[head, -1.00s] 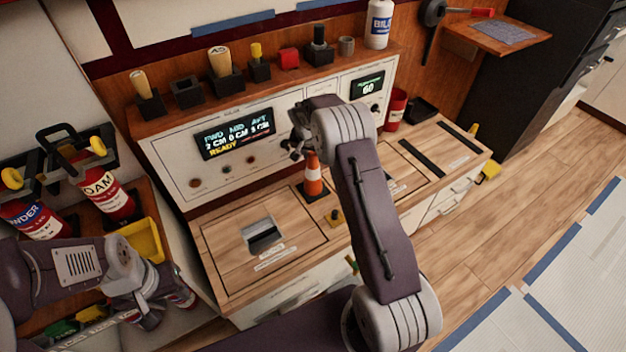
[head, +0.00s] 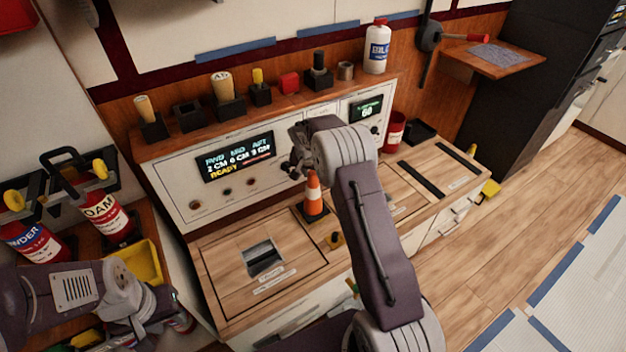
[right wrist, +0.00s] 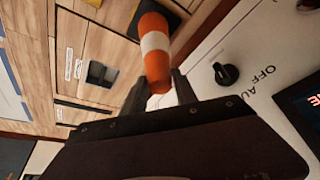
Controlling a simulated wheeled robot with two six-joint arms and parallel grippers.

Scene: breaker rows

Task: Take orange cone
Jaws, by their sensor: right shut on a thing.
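The orange cone (head: 314,196), with a white band and a dark square base, stands upright on the wooden counter (head: 225,262) in the head view. My right gripper (head: 307,172) is at its top, partly hidden by my arm. In the right wrist view the gripper (right wrist: 158,88) is shut on the tip of the cone (right wrist: 156,45), a finger on either side. Whether the base still touches the counter is hard to tell. My left gripper (head: 165,312) is at the lower left, far from the cone; its fingers are unclear.
Behind is a panel with a lit display (head: 238,157) and a shelf (head: 165,147) of small holders. A red can (head: 394,132) stands to the right. Fire extinguishers (head: 106,217) are on the left.

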